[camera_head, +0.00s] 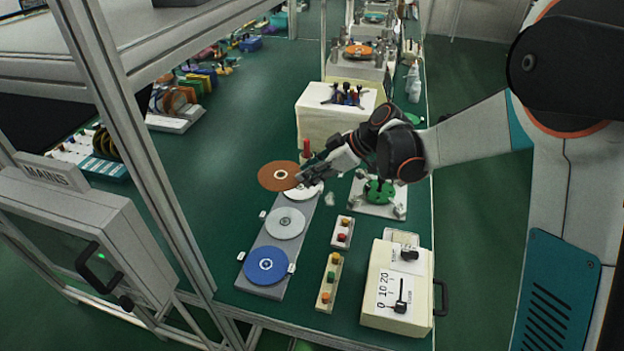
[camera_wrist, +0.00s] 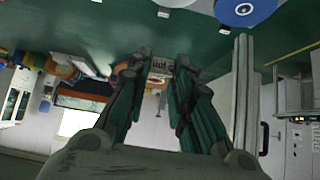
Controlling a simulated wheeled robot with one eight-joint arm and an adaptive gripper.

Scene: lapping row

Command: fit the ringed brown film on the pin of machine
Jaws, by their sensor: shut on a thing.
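The brown film (camera_head: 272,177), a flat disc with a pale ring at its centre, is in the head view at the left of my gripper (camera_head: 302,176). My gripper is shut on its right edge and holds it near the far end of the disc rack. The nearest machine has a round green plate (camera_head: 379,191) on a pale square base, to the right of my gripper. I cannot make out its pin at this size. In the wrist view my gripper's fingers (camera_wrist: 160,75) show, but I cannot clearly make out the film there.
The grey rack (camera_head: 262,238) carries a white disc (camera_head: 309,191), a light grey disc (camera_head: 284,223) and a blue disc (camera_head: 266,265). Button boxes (camera_head: 328,282) and a cream control box (camera_head: 398,288) stand nearer. A white block (camera_head: 315,118) stands behind my gripper.

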